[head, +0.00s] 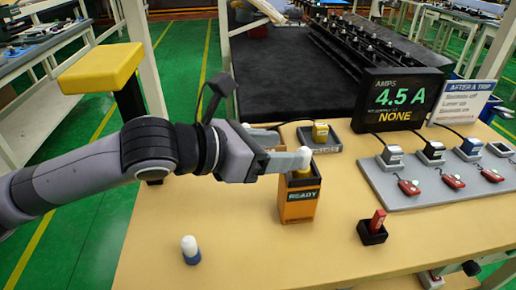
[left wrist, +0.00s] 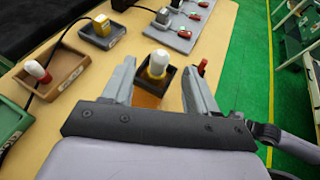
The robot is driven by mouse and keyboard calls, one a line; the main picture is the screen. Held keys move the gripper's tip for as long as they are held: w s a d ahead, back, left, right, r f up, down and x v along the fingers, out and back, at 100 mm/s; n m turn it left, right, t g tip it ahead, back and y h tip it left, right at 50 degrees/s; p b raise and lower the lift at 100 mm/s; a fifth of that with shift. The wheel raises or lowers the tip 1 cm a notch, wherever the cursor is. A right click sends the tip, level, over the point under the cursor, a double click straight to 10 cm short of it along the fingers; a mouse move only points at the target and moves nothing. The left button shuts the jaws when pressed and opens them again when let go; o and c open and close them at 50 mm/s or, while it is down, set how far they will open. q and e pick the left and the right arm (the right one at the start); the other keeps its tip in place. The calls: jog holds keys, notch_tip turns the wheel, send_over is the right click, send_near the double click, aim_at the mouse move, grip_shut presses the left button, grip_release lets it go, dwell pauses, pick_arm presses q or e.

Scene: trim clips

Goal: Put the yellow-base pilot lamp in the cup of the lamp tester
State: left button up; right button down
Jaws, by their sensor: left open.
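The lamp tester (head: 299,205) is an orange box marked READY with a dark square cup on top. The pilot lamp (left wrist: 157,65), with a white bulb and a yellow base, stands upright in the cup in the left wrist view. Its white top also shows in the head view (head: 304,153). My left gripper (left wrist: 160,82) is open, with one finger on each side of the lamp and a visible gap to it. In the head view the left gripper (head: 285,161) is level with the tester's top and partly hides the lamp. My right gripper is not in view.
A blue-and-white lamp (head: 190,250) stands on the bare table at front left. A red-and-white lamp (left wrist: 38,71) sits in a brown tray. A yellow block (head: 320,131) sits in a grey tray. A black holder (head: 372,232) with a red piece stands right of the tester.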

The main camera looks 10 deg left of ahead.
pick_arm(q)
jog(key=shift+v, duration=1.85)
jog(key=shift+f, duration=0.1)
